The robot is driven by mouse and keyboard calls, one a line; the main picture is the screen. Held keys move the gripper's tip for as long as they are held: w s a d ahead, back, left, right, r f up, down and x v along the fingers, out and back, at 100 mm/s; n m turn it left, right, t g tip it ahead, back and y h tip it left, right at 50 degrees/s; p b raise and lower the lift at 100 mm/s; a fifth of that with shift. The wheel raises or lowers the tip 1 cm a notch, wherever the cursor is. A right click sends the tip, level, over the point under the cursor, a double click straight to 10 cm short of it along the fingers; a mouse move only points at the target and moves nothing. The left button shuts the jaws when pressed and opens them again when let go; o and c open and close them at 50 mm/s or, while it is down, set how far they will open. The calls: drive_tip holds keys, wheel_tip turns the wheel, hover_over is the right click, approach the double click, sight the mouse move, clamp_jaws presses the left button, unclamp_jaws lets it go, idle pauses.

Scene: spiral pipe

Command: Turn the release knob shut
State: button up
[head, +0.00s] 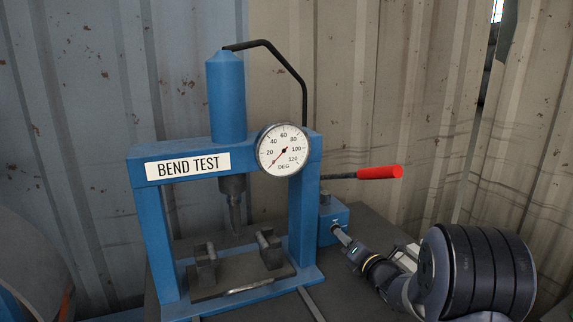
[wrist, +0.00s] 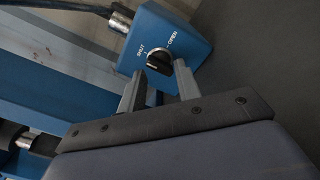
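The release knob (wrist: 158,63) is a small black knob on the face of a blue pump block (wrist: 185,42), with SHUT and OPEN printed beside it in the wrist view. I cannot tell for sure which mark it points to. My gripper (wrist: 161,72) is open, with one finger on each side of the knob and small gaps visible. I cannot tell whether the fingertips reach past the knob's front. In the head view my gripper (head: 340,234) is at the right side of the blue block (head: 332,218); the knob is hidden there.
The blue bend-test press (head: 229,95) stands left of the block, with a round gauge (head: 283,150) whose needle points low left. A red-handled lever (head: 379,172) sticks out above my gripper. The dark bench top (head: 365,225) has free room around my arm.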

drive_tip(key=v, duration=0.4)
drive_tip(key=r+v, duration=0.1)
drive_tip(key=v, duration=0.2)
wheel_tip(320, 180, up, 7)
drive_tip(key=p, duration=0.1)
drive_tip(key=shift+w+p, duration=0.15)
drive_tip(key=shift+p, duration=0.2)
drive_tip(key=shift+a, duration=0.15)
